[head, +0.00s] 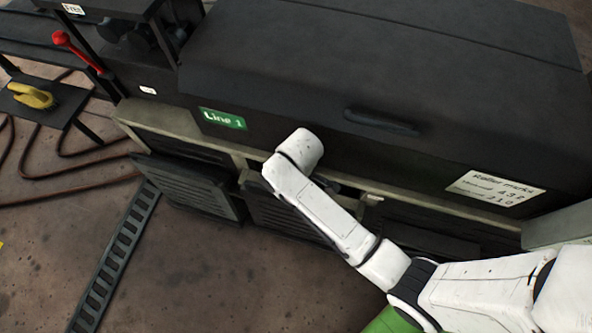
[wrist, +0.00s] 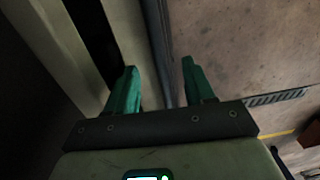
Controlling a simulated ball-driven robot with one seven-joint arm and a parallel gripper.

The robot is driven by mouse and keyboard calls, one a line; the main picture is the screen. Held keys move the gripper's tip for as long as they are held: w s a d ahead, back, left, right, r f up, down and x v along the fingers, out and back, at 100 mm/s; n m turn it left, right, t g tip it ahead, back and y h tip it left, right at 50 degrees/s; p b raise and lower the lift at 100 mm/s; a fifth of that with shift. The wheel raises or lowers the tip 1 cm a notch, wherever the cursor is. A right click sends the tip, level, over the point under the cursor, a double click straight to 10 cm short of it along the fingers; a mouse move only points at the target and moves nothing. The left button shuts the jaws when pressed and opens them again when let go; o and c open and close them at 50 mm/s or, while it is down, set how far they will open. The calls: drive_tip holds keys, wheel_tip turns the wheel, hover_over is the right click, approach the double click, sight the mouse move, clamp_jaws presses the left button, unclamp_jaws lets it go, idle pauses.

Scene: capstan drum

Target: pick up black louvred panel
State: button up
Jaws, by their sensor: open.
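Black louvred panels sit along the low front of the machine in the head view: one at the left (head: 188,186) and one in the middle (head: 283,216), both tilted outward at the frame, with my arm partly in front of the middle one. Which one is meant, I cannot tell. My gripper is hidden behind my arm in the head view. In the wrist view my gripper (wrist: 159,76) is open, its two green fingers apart. A thin dark edge (wrist: 157,38), perhaps a panel's, runs between the fingers without visible grip. The left finger overlaps a pale frame post (wrist: 122,35).
The machine's large black cover (head: 330,60) overhangs the panels. Its pale frame (head: 150,120) runs below. A slotted floor grate (head: 115,260) lies at the left, with cables (head: 75,155) behind it. A small stand with a yellow object (head: 32,96) is far left. Brown floor in front is open.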

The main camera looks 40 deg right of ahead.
drive_tip(key=shift+s+a+f+b, duration=0.1)
drive_tip(key=shift+f+b, duration=0.3)
drive_tip(key=shift+f, duration=1.15)
drive_tip(key=shift+s+a+f+b, duration=0.1)
drive_tip(key=shift+f+b, duration=0.3)
drive_tip(key=shift+f, duration=1.15)
clamp_jaws()
drive_tip(key=shift+w+r, duration=0.1)
drive_tip(key=shift+r, duration=0.05)
